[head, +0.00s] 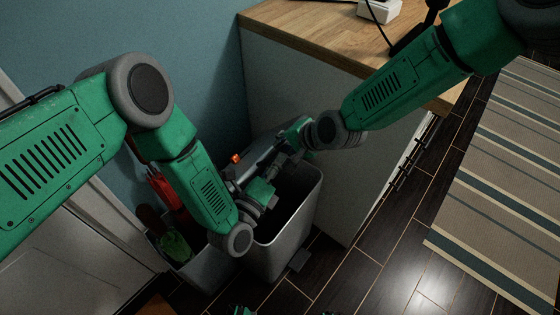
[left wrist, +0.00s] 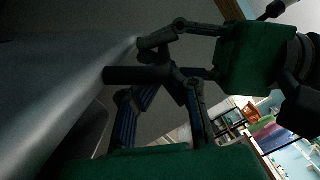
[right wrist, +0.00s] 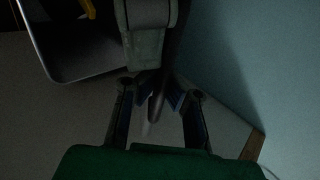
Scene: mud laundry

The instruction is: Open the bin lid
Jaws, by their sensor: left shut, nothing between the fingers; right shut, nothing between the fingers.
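The grey bin (head: 285,245) stands on the floor beside the cabinet, with its dark inside showing from above. Its grey lid (head: 256,152) appears raised at the back of the opening, partly hidden by my arms. My left gripper (head: 277,166) is shut and empty over the opening, close to the lid. My right gripper (head: 280,153) is shut and empty just beside it. In the left wrist view, the left fingers (left wrist: 160,70) are close to the right gripper's fingers. In the right wrist view, the right fingers (right wrist: 157,103) come together. Contact with the lid is unclear.
A grey container (head: 190,268) with red and green items stands left of the bin. The white cabinet (head: 370,165) with a wooden top (head: 320,35) is close on the right. A striped rug (head: 500,170) lies further right, and the dark floor (head: 375,270) in front is clear.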

